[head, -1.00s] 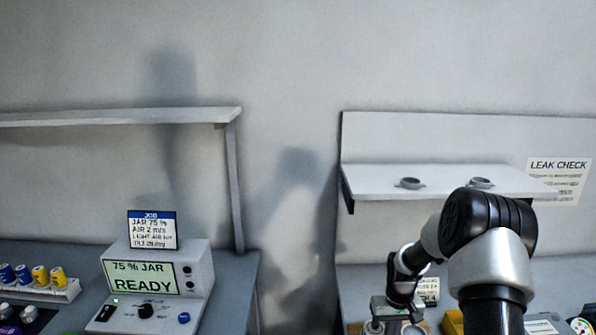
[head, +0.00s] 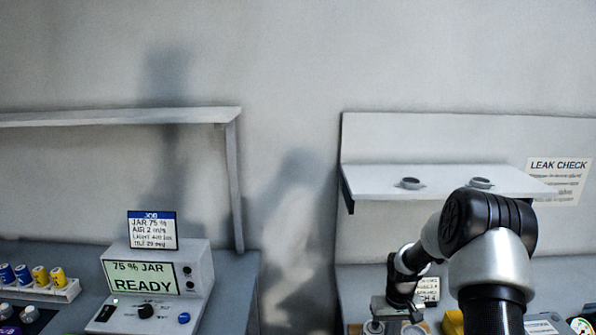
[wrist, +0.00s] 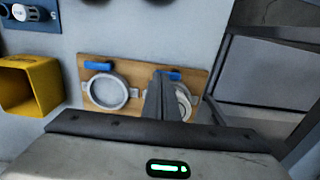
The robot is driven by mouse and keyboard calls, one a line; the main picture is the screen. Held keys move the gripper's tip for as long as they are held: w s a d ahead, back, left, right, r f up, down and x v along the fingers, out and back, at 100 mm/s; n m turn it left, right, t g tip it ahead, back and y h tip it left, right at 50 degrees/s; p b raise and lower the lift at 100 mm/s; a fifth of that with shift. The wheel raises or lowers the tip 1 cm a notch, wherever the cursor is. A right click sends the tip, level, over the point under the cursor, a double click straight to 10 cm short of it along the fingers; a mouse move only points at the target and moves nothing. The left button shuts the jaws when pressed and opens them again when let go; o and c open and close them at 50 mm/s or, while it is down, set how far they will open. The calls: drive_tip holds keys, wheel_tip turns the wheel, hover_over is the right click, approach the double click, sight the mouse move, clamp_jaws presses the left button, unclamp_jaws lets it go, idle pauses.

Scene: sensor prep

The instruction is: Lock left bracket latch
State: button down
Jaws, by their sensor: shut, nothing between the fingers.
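In the wrist view, a wooden board (wrist: 140,62) carries two pale ring-shaped brackets. One bracket (wrist: 106,92) is at picture left, with a blue latch (wrist: 99,66) lying crosswise above its ring. The other bracket (wrist: 184,101) is at picture right, partly hidden behind my fingers, with its blue latch (wrist: 171,75) partly covered. My gripper (wrist: 163,80) is shut and empty, its fingertips over or beside the right-hand bracket and latch; contact cannot be told. In the head view, my arm hides most of this area.
A yellow open box (wrist: 30,85) stands at picture left in the wrist view. A dark gap and panel edge lie at picture right. In the head view, a shelf (head: 440,180) holds two small cups, and a control box (head: 150,285) reads READY.

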drive_tip(key=shift+f+b, duration=0.5)
drive_tip(key=shift+f, duration=0.15)
drive_tip(key=shift+s+a, duration=0.1)
drive_tip(key=shift+s, duration=0.45)
idle(0.6)
drive_tip(key=shift+s+a, duration=0.1)
drive_tip(key=shift+s, duration=0.1)
drive_tip(key=shift+s+a, duration=0.1)
drive_tip(key=shift+s, duration=0.05)
drive_tip(key=shift+s+a, duration=0.15)
drive_tip(key=shift+s, duration=0.05)
idle(0.3)
drive_tip(key=shift+s+a+b, duration=0.2)
drive_tip(key=shift+a+b, duration=0.05)
drive_tip(key=shift+b, duration=0.1)
drive_tip(key=shift+a, duration=0.1)
idle(0.6)
drive_tip(key=shift+s+a, duration=0.15)
drive_tip(key=shift+a, duration=0.15)
